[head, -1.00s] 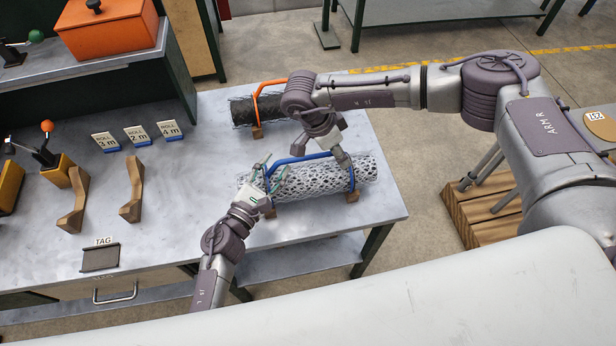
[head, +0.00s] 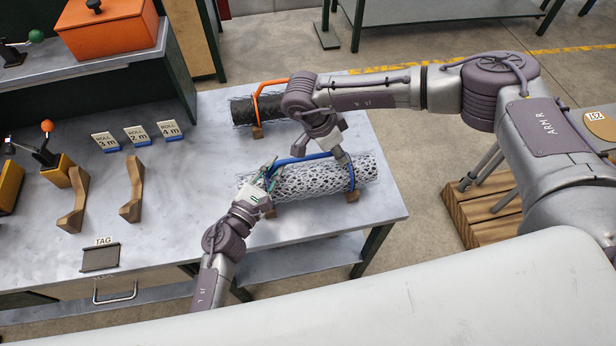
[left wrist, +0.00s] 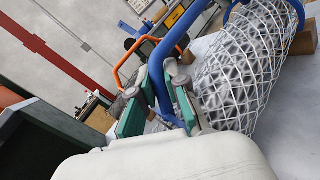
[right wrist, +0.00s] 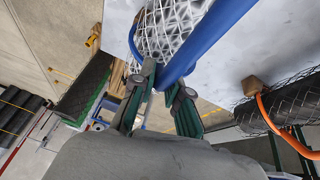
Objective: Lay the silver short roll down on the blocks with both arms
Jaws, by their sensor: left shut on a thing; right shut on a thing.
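The silver short roll (head: 315,177) is a mesh cylinder lying level along the right part of the bench, over small wooden blocks (head: 352,196). A blue carrying frame (head: 303,158) loops round it, with a bar above. My left gripper (head: 268,178) is shut on the blue frame at the roll's left end; its fingers (left wrist: 160,105) straddle the blue bar in the left wrist view. My right gripper (head: 343,157) is shut on the frame near the right end; its fingers (right wrist: 163,95) flank the bar in the right wrist view. Contact between roll and blocks is mostly hidden.
A dark roll with an orange frame (head: 256,98) lies behind, close to my right wrist. Two wooden cradles (head: 132,190), roll-length signs (head: 136,134) and a tag plate (head: 101,257) stand left. The bench middle is clear; its right edge is near the roll.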

